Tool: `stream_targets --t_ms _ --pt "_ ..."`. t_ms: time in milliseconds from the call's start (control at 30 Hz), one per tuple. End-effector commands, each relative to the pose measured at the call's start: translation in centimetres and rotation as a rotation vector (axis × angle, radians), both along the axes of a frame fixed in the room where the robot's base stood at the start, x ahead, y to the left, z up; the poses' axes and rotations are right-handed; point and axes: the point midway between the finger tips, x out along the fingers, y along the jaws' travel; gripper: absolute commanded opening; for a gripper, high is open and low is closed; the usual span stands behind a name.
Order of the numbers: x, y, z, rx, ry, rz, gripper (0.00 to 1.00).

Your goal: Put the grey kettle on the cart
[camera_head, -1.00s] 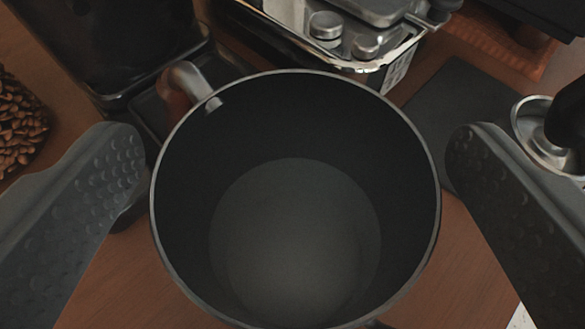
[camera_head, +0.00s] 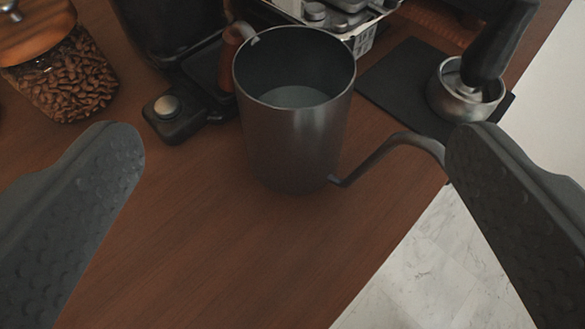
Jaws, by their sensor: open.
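The grey kettle (camera_head: 295,145) stands upright on the wooden cart top (camera_head: 200,250), lidless, and its dark inside shows. Its thin curved spout (camera_head: 395,143) points to the right, toward the cart edge. Part of its brown handle (camera_head: 231,45) shows behind its left rim. My gripper (camera_head: 295,155) is open and empty, with one finger at each side of the picture. The kettle lies beyond the fingertips, between them in the picture, and neither finger grips it.
A jar of coffee beans (camera_head: 65,75) stands at the left. A black device with a silver knob (camera_head: 168,112) is left of the kettle. A metal portafilter (camera_head: 465,95) sits on a black mat (camera_head: 405,80) at the right. The cart's front top is clear; pale floor (camera_head: 430,265) lies beyond its edge.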

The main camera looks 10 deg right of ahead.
Motion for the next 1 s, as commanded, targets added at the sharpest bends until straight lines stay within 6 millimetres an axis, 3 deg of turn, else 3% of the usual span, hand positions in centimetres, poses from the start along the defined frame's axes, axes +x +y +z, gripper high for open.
stream_targets --t_ms 400,533,667,767,800,900,1000 --pt "-0.7 0.2 0.2 0.001 0.001 0.003 0.9" --pt "0.3 0.5 2.6 0.048 -0.033 0.041 0.9" --pt "2.0 1.0 9.4 0.151 -0.123 0.153 0.9" --pt "2.4 0.6 16.1 0.214 -0.195 0.266 0.9" --pt "2.2 0.1 18.8 0.227 -0.22 0.305 0.9" --pt "0.9 -1.7 24.1 0.229 -0.25 0.385 0.9" --pt "-1.1 -4.6 28.7 0.194 -0.259 0.429 0.9"
